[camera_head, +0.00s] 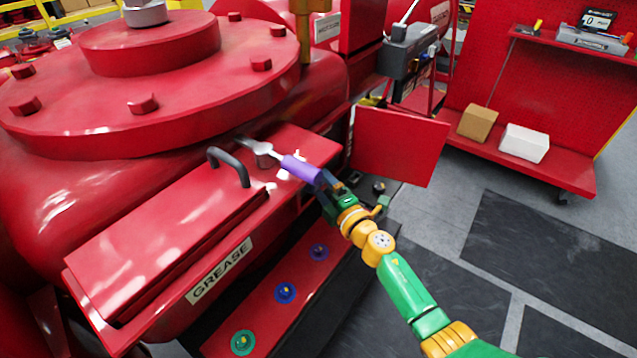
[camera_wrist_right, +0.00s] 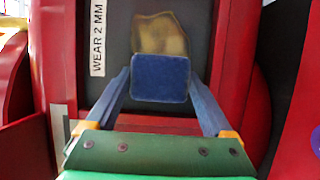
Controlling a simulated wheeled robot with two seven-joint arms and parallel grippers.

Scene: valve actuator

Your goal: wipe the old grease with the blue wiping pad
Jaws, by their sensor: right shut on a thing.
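My right gripper (camera_head: 347,192) comes in from the lower right in the head view, close to the right end of the red machine. In the right wrist view its fingers are shut on the blue wiping pad (camera_wrist_right: 160,79), which is square and faces the camera. Behind the pad is a tan, yellowish patch of old grease (camera_wrist_right: 160,35) on a dark surface framed in red. The pad covers the lower part of the patch; I cannot tell whether it touches it. The head view does not clearly show the pad or the grease. My left gripper is not in view.
A purple-handled tool (camera_head: 300,169) lies on the red ledge just beyond the gripper. A red panel (camera_head: 400,147) stands out to the right. A cart (camera_head: 545,165) with boxes stands at the back right.

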